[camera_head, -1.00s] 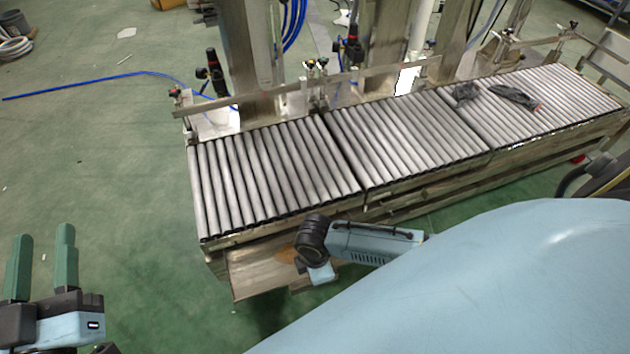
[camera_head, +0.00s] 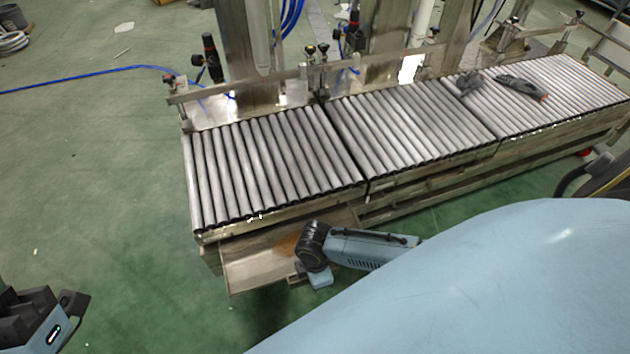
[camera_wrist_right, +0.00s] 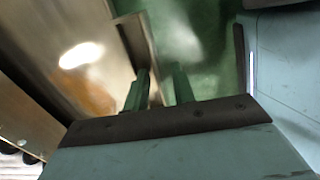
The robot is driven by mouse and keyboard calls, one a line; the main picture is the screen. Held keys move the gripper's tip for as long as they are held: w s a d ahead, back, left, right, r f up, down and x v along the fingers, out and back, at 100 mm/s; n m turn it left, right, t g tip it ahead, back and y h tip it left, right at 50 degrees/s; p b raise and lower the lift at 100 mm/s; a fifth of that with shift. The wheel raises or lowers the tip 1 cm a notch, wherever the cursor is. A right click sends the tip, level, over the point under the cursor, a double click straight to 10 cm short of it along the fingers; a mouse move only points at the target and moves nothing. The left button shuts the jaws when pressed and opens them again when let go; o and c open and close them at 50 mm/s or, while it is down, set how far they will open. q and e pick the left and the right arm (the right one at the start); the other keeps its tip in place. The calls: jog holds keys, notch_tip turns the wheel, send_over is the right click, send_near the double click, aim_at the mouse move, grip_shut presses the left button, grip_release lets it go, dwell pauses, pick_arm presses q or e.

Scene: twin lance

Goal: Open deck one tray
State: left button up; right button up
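The deck one tray (camera_head: 255,265) is a shallow metal tray under the near left end of the roller conveyor, sticking out at the front, with a brown patch on it. My right gripper reaches its right side in the head view; its fingers are hidden there. In the right wrist view, the green fingers (camera_wrist_right: 160,90) stand apart, and the tray's rim (camera_wrist_right: 133,45) runs down toward the gap between them. I cannot tell whether they touch it. My left gripper (camera_head: 35,315) is at the lower left corner, partly cut off, away from the tray; its fingers cannot be made out.
The roller conveyor (camera_head: 270,165) spans the view above the tray, with a rail and posts behind. Dark items (camera_head: 520,87) lie on its right section.

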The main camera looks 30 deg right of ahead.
grip_shut()
dwell(1.5)
